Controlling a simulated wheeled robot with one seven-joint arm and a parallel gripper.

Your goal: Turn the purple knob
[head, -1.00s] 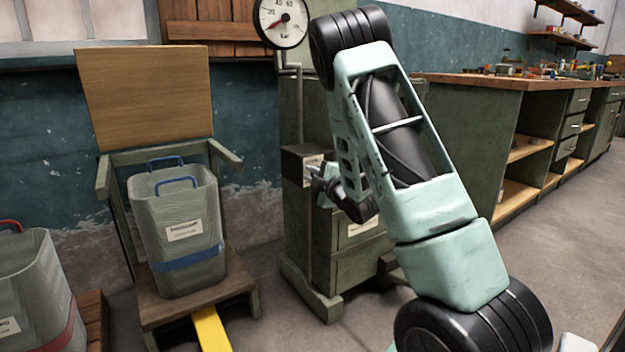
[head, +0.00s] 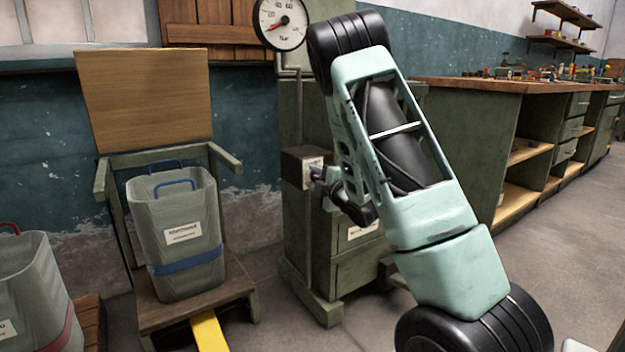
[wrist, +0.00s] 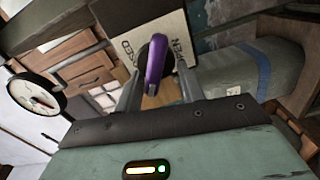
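The purple knob (wrist: 156,65) is a lever-like handle on a dark round base. It sits in front of a pale label plate with partly hidden lettering, "OPEN" legible in part. In the head view a little purple of the knob (head: 317,173) shows at the right of the dark box (head: 297,166) on the green cabinet. My gripper (wrist: 159,82) is open, one finger on each side of the knob, with visible gaps between fingers and knob. In the head view my gripper is small and partly hidden by my arm.
A round pressure gauge (head: 281,22) is on the pipe above the box. A grey bin with a blue band (head: 178,230) stands on a wooden chair (head: 160,314) to the left. A long workbench (head: 470,84) runs along the right. Floor at the right is clear.

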